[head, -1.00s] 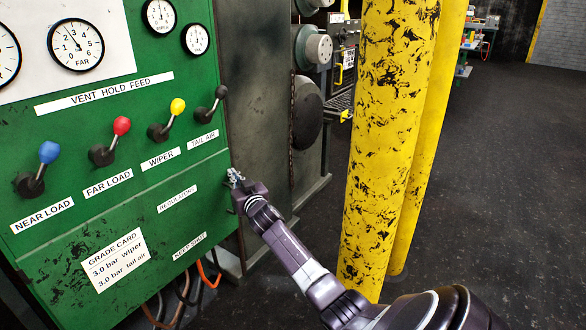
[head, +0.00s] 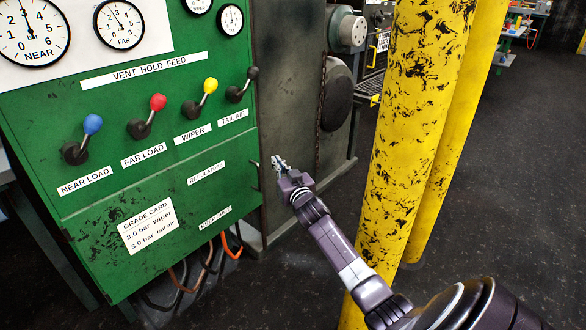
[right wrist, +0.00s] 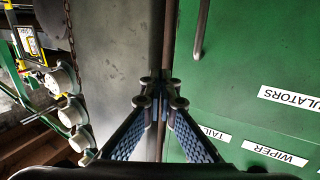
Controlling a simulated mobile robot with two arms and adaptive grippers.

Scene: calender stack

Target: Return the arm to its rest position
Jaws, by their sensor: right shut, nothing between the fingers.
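My right arm reaches in from the lower right of the head view. Its right gripper (head: 279,163) is shut and empty, in front of the right edge of the green panel (head: 150,185). In the right wrist view the gripper's fingertips (right wrist: 160,92) are together, with the edge between the grey cabinet and the green panel behind them. I cannot tell how far the fingers are from the panel. My left gripper is not in view.
The panel carries several levers, with blue (head: 92,123), red (head: 157,102) and yellow (head: 210,85) knobs, and gauges above. A scuffed yellow post (head: 405,130) stands right of the gripper, close to my arm. Hoses (head: 205,258) hang below the panel. Open dark floor (head: 510,190) lies at right.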

